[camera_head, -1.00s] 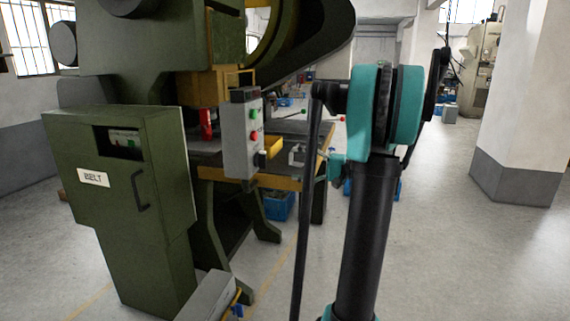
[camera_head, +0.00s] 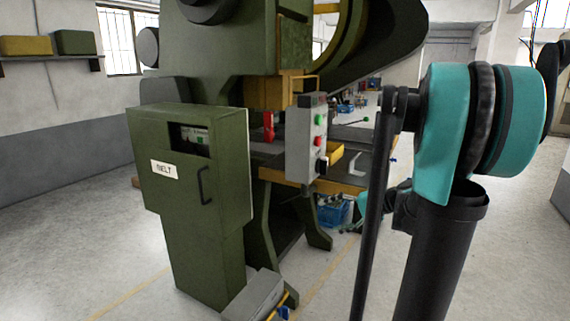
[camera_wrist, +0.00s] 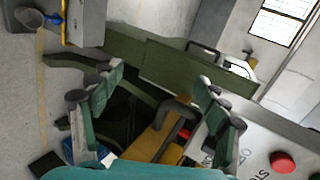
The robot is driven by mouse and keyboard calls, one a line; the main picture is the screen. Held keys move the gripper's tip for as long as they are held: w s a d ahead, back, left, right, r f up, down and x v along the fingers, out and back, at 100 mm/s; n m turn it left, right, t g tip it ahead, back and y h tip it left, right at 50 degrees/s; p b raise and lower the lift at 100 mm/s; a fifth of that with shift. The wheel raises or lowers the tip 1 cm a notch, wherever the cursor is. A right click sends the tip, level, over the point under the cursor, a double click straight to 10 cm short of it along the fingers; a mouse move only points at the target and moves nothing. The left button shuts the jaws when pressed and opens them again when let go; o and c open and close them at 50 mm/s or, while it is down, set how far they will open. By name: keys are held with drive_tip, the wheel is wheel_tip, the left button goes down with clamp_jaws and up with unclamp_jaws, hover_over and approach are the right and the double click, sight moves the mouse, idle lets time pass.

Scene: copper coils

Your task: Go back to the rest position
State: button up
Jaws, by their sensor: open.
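In the wrist view the two teal and dark fingers of my gripper (camera_wrist: 160,80) stand wide apart, with nothing held between them. In the head view my lower arm and gripper show only partly behind my upright arm link, low in front of the press table (camera_head: 345,184). The green press (camera_head: 225,50) with its BELT cabinet (camera_head: 190,165) stands to the left of my arm. In the wrist view the picture is tilted, and dark green and yellow machine parts lie beyond the fingers.
A grey control box (camera_head: 306,150) with green and red buttons sticks out from the press; its red button (camera_wrist: 282,162) is close by in the wrist view. A blue crate (camera_head: 332,212) stands under the table. Open floor (camera_head: 80,245) lies at the left front.

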drive_tip(key=s+a+f+n+g+h, duration=0.25)
drive_tip(key=s+f+h, duration=0.35)
drive_tip(key=s+f, duration=0.5)
drive_tip(key=s+d+f+n+h, duration=0.2)
drive_tip(key=s+d+f+h, duration=0.2)
drive_tip(key=s, duration=0.3)
drive_tip(key=shift+d+f+t+h, duration=0.45)
drive_tip(key=shift+d+f, duration=0.1)
drive_tip(key=shift+f, duration=0.1)
drive_tip(key=shift+n, duration=0.25)
drive_tip(key=shift+c, duration=0.5)
